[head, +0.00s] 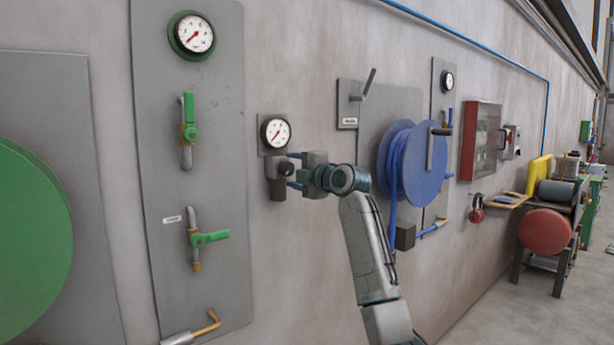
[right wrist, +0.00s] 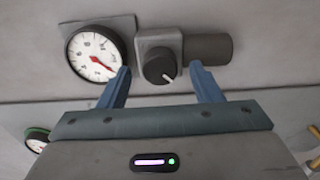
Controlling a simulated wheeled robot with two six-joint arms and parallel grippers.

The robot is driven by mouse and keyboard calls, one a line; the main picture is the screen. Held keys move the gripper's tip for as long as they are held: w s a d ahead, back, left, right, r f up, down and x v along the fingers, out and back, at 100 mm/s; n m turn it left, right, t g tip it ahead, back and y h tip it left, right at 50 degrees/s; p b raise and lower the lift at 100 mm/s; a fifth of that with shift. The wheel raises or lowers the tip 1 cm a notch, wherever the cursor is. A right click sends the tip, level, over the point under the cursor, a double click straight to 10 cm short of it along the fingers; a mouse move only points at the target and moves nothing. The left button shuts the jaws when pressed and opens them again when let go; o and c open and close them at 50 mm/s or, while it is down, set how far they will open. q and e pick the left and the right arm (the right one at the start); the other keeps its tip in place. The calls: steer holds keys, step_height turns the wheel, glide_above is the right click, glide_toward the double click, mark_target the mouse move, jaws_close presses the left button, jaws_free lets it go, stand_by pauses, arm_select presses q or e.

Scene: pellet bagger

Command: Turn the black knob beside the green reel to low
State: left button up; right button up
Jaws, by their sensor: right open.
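The black knob (head: 286,170) sits on a small grey box on the wall, right of the valve panel. In the right wrist view the knob (right wrist: 158,68) has a white pointer mark towards its lower right edge. My right gripper (head: 294,171) is open in front of the knob. Its two blue fingers lie on either side of the knob in the right wrist view, and I see a gap to each; contact is not visible. The green reel (head: 30,240) is at the far left. My left gripper is not in view.
A round white gauge (head: 276,132) is mounted just above the knob. The grey panel (head: 163,265) to the left carries green-handled valves and another gauge. A blue reel (head: 424,168) stands out from the wall at right, beyond my right arm.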

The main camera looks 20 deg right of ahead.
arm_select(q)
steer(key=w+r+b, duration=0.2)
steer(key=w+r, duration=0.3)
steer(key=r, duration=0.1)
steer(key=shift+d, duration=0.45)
arm_select(e)
steer(key=v, duration=0.9)
steer(key=shift+s, duration=0.3)
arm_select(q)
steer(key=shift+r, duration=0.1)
arm_select(e)
steer(key=shift+d, duration=0.1)
